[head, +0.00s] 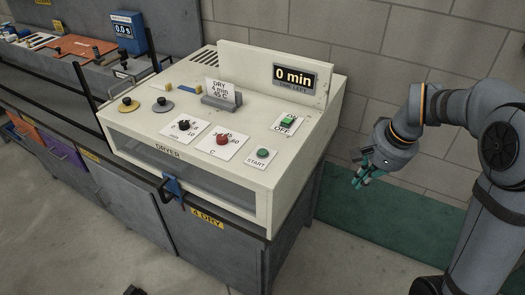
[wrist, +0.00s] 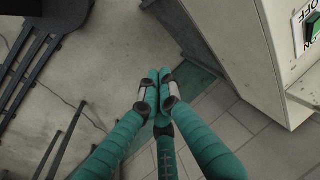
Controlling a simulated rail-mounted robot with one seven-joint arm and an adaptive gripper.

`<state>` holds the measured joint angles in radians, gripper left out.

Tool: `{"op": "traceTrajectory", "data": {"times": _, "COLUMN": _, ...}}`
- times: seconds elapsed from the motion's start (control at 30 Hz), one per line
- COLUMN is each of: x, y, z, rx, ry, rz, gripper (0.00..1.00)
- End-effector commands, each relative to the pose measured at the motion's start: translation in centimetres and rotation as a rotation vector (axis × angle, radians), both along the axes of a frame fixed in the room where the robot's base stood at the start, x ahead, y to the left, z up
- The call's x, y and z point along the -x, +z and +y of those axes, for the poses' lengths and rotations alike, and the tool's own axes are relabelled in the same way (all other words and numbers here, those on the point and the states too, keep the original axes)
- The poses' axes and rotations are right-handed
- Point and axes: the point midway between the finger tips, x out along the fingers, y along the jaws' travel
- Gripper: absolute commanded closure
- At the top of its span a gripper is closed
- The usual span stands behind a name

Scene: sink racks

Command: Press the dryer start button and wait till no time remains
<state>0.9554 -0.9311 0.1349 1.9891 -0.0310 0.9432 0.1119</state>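The cream dryer (head: 150,117) stands in the middle of the head view. Its green start button (head: 262,153) is at the front right of the top, on a white "START" label. A display (head: 294,78) at the back reads "0 min", time left. A green on/off switch (head: 288,121) sits behind the start button; it also shows at the top right of the wrist view (wrist: 312,30). My gripper (head: 358,184) hangs to the right of the dryer, apart from it. In the wrist view its teal fingers (wrist: 159,78) meet at the tips, with nothing visible between them.
A card (head: 222,91) on the dryer reads "DRY 4 min" and a temperature. A black knob (head: 184,125) and a red knob (head: 222,140) sit left of the start button. A blue clamp (head: 173,187) is on the front edge. Open floor lies right of the dryer.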

Motion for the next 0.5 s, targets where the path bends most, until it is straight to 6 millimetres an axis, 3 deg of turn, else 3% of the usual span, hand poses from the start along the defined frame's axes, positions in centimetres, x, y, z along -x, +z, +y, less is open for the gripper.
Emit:
{"op": "traceTrajectory", "data": {"times": 0.33, "x": -0.2, "y": 0.1, "z": -0.6, "rx": 0.009, "ry": -0.016, "rz": 0.003, "gripper": 1.00}}
{"op": "traceTrajectory", "data": {"times": 0.43, "x": -0.8, "y": 0.3, "z": -2.8, "rx": 0.048, "ry": -0.078, "rz": 0.012, "gripper": 1.00}}
{"op": "traceTrajectory", "data": {"times": 0.5, "x": -1.5, "y": 0.6, "z": -5.7, "rx": 0.095, "ry": -0.156, "rz": 0.021, "gripper": 1.00}}
